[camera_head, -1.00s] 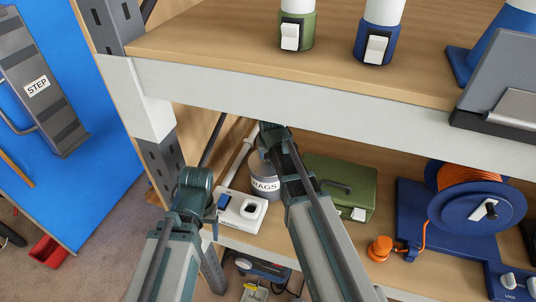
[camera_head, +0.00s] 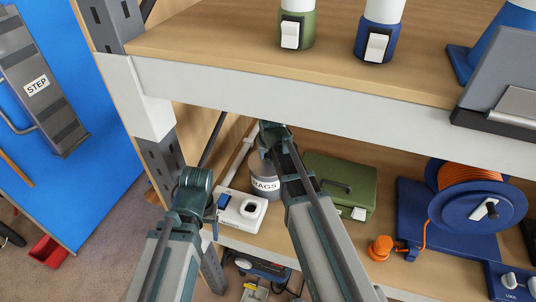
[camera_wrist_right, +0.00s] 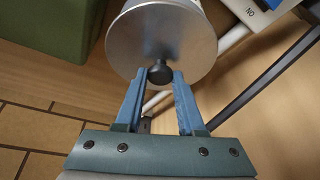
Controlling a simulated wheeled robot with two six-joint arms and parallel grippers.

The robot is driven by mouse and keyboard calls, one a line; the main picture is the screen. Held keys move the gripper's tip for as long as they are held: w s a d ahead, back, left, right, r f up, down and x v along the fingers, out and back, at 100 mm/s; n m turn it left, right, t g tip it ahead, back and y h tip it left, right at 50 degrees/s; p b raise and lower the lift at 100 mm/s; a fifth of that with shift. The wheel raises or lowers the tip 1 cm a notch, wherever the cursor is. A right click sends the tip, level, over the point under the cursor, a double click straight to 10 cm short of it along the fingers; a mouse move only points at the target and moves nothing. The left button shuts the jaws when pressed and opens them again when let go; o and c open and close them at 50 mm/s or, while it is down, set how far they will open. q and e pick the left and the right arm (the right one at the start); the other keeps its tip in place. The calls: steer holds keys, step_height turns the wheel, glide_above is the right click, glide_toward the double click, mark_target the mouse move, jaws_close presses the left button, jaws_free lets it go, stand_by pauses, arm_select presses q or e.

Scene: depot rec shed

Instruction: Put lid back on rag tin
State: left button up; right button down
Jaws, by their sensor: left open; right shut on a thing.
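In the right wrist view, the round silver lid (camera_wrist_right: 190,40) has a dark knob (camera_wrist_right: 160,74). My right gripper (camera_wrist_right: 158,80) is shut on that knob. The lid lies in front of the tin's pale body, and I cannot tell whether it is seated. In the head view, the right gripper's fingers are hidden by my arm and the upper shelf. My left gripper (camera_head: 221,204) is open, left of the white box, with little of its jaws showing.
The white box (camera_head: 243,208) stands close in front of the tin. A green case (camera_head: 340,182) is to its right, then an orange cable reel (camera_head: 470,195). The upper shelf's pale front edge (camera_head: 330,112) overhangs the tin. A pale pole leans behind it.

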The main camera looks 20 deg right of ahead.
stand_by(0.3)
jaws_free()
stand_by(0.4)
steer(key=shift+r+p, duration=3.5)
jaws_close()
